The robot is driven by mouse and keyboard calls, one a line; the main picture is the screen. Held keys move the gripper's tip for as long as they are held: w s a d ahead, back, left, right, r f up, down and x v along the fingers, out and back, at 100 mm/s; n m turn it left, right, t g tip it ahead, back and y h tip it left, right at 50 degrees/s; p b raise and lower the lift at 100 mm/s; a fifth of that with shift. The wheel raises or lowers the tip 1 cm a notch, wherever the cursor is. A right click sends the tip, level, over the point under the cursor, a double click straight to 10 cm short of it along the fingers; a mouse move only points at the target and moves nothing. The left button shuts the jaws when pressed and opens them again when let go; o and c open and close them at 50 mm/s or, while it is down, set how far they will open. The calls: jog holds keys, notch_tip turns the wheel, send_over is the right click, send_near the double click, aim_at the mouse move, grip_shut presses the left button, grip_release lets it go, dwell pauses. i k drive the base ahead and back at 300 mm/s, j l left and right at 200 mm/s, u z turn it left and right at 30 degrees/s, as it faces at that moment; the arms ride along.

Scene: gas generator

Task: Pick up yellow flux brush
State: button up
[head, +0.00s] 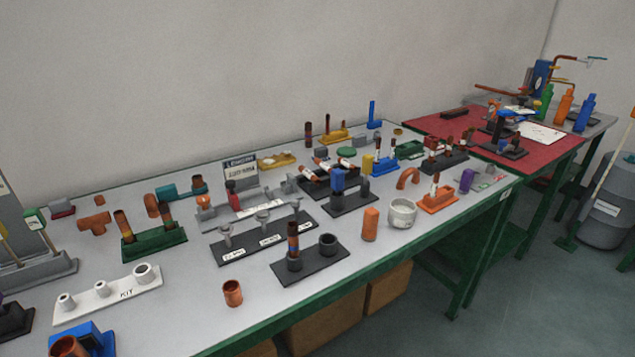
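I cannot clearly make out which thing is the yellow flux brush. A small upright yellow piece (367,163) stands in the middle of the grey table, right of a blue block on a black stand. A yellow base (335,136) with dark upright rods stands farther back, and a flat yellow holder (277,160) lies to its left. At the far left, slim yellowish handles (42,245) stand in a grey rack, one below a green-and-white head. My gripper is not in view.
The grey table (190,305) is crowded with stands, copper fittings and a white cup (402,212). Its front edge is green. A loose copper cup (232,292) stands near that edge. A red-topped table (560,150) adjoins at the right.

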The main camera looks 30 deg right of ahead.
aim_at(367, 161)
jog(key=i+j+z, duration=0.15)
jog(key=i+j, duration=0.55)
jog(key=i, duration=0.1)
